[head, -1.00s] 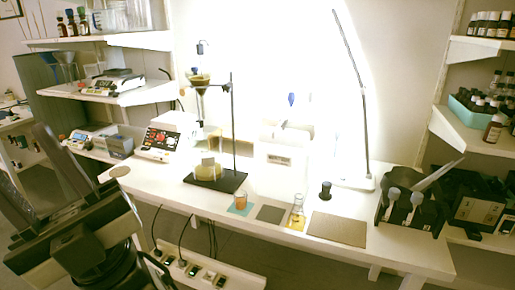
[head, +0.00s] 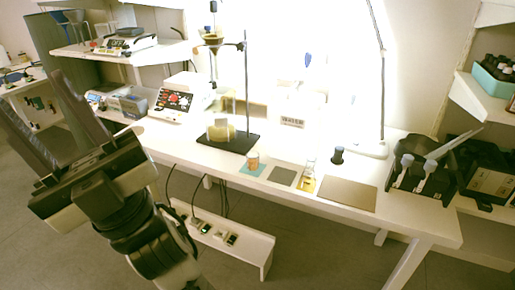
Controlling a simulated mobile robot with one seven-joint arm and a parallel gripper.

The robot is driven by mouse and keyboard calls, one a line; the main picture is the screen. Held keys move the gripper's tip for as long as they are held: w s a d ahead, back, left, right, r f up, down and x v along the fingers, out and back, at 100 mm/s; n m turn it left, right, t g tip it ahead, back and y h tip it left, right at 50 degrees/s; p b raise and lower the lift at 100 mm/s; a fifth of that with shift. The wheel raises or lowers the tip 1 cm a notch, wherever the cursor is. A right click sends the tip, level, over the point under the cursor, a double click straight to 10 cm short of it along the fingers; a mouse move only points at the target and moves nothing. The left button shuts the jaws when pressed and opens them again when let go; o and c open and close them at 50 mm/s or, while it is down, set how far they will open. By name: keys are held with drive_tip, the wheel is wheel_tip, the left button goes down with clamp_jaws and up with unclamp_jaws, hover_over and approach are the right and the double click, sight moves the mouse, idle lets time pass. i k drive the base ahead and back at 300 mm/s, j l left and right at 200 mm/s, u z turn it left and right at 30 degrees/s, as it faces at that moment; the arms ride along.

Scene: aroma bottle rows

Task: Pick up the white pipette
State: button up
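A black holder (head: 423,181) stands at the right end of the white bench. A long pale, whitish stick-like thing (head: 456,142) leans out of it up to the right; it may be the white pipette, but I cannot tell for sure. Two thin things with grey-blue tops, a left one (head: 406,162) and a right one (head: 430,167), also stand at the holder. My gripper (head: 32,92) is at the left of the head view, its two dark fingers spread apart and empty, far from the holder.
The bench (head: 412,214) carries a beaker (head: 253,162), a flask (head: 309,172), a dark-capped bottle (head: 338,155), a flat brown mat (head: 347,193) and a stand on a black base (head: 228,141). A low power-socket shelf (head: 250,245) is beneath. Floor in front is clear.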

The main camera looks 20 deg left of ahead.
sight(289, 56)
drive_tip(key=i+j, duration=0.25)
drive_tip(key=i, duration=0.15)
drive_tip(key=i+j, duration=0.2)
drive_tip(key=i, duration=0.2)
drive_tip(key=i+j, duration=0.25)
drive_tip(key=i, duration=0.15)
drive_tip(key=i+j, duration=0.2)
drive_tip(key=i, duration=0.25)
